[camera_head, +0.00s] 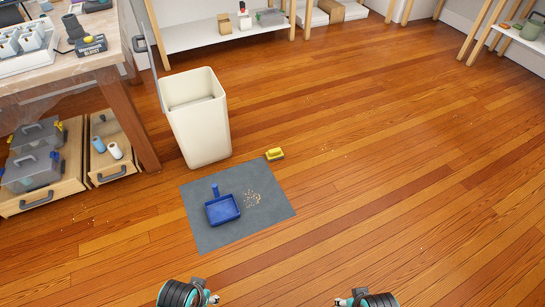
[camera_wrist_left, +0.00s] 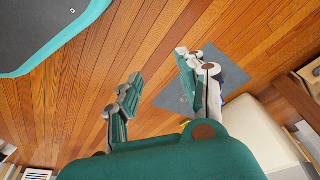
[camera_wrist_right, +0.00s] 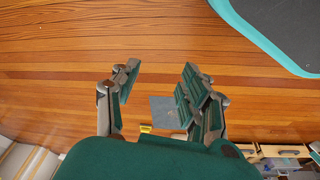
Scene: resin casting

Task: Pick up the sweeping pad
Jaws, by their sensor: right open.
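A small yellow pad with a dark underside, which looks like the sweeping pad (camera_head: 275,154), lies on the wood floor just beyond the far right corner of a grey mat (camera_head: 212,237). It also shows in the right wrist view (camera_wrist_right: 146,128), beyond the fingers. A blue dustpan (camera_head: 222,209) lies on the mat beside a patch of pale crumbs (camera_head: 253,199). My left gripper (camera_wrist_left: 160,70) is open and empty. My right gripper (camera_wrist_right: 160,75) is open and empty. Both arms show only at the bottom edge of the head view, well short of the pad.
A tall cream bin (camera_head: 199,130) stands behind the mat, left of the pad. A workbench (camera_head: 85,67) with drawers is at the left. A white low shelf (camera_head: 200,38) stands at the back. The floor to the right is clear.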

